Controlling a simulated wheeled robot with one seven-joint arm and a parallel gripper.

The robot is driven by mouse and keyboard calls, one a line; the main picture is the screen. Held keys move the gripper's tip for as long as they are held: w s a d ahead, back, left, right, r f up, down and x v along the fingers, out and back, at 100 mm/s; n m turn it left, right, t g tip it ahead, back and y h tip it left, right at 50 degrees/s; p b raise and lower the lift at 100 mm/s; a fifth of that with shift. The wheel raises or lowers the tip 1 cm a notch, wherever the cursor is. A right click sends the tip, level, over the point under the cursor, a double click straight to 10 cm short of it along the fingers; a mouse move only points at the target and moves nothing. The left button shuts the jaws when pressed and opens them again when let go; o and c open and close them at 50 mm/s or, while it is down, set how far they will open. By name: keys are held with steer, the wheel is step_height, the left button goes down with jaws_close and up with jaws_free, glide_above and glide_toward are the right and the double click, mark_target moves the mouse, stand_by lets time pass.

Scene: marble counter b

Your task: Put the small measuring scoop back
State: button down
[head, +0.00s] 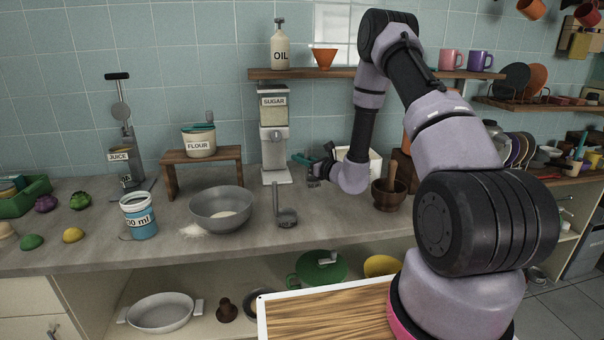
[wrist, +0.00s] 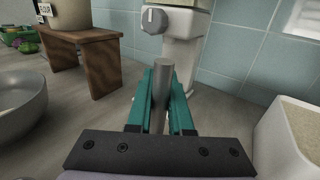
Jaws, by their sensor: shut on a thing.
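My gripper (head: 302,160) is in front of the sugar dispenser, above the counter. In the wrist view its teal fingers (wrist: 163,100) are closed on a plain grey round handle (wrist: 162,75). The handle appears to be that of the small measuring scoop; its cup is hidden. A second grey scoop or ladle (head: 287,217) with an upright long handle stands on the counter, nearer the front edge. The flour canister (head: 200,146) stands on a wooden stand (head: 172,178), with a grey handle showing at its top.
The sugar dispenser (head: 274,135) stands close beyond my gripper. A grey bowl (head: 221,209), spilled flour and a blue-labelled tub (head: 139,217) are left.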

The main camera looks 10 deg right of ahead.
steer(key=shift+f, duration=2.1)
steer(key=shift+f, duration=0.15)
steer(key=c, duration=0.8)
jaws_free()
